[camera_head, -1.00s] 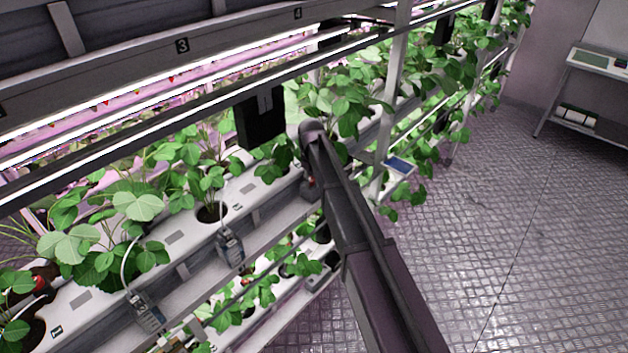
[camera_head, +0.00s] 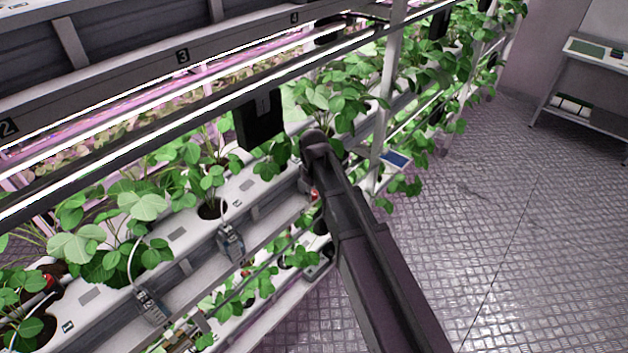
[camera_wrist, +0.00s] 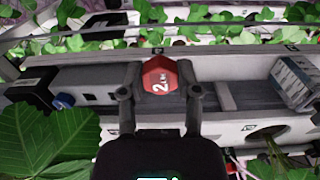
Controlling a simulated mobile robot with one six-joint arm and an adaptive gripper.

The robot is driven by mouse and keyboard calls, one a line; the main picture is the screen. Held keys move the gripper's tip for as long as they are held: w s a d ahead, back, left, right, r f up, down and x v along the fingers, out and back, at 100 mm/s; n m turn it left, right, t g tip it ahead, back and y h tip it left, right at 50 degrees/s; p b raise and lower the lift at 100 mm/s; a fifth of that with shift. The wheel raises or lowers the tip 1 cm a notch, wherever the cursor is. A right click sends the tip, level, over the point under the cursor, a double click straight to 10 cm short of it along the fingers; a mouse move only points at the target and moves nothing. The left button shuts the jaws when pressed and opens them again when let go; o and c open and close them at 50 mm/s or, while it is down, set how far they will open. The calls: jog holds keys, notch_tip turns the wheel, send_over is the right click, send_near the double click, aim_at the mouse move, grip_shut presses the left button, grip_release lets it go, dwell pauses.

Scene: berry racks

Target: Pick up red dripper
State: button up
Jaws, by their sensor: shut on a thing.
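The red dripper (camera_wrist: 160,74) shows in the wrist view, a red block with white "2" lettering on its face. It sits between the two fingers of my gripper (camera_wrist: 160,91), which is shut on it. Behind and around it runs a grey rail of the rack. In the head view a small red patch (camera_head: 314,194) shows beside my arm; I cannot tell if it is the dripper.
White planting troughs (camera_head: 180,235) with leafy strawberry plants fill the left. Grey drippers (camera_head: 230,243) hang on the trough edge. In the wrist view a white-grey box (camera_wrist: 294,85) is right, a blue knob (camera_wrist: 64,101) left.

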jog(key=shift+s+d+r, duration=0.1)
jog(key=shift+s+d, duration=0.1)
jog(key=shift+s, duration=0.65)
jog(key=shift+s+d+r, duration=0.1)
jog(key=shift+s+d, duration=0.05)
jog(key=shift+s, duration=0.7)
jog(key=shift+f, duration=0.35)
jog(key=shift+w, duration=0.15)
jog(key=w+a, duration=0.1)
jog(key=w, duration=0.4)
jog(key=w+a+r+p, duration=0.1)
jog(key=w, duration=0.4)
jog(key=w+a+r, duration=0.1)
jog(key=w, duration=0.4)
jog(key=shift+w+p, duration=0.3)
jog(key=shift+f, duration=0.25)
jog(key=shift+f+b, duration=2.45)
jog(key=shift+b, duration=0.25)
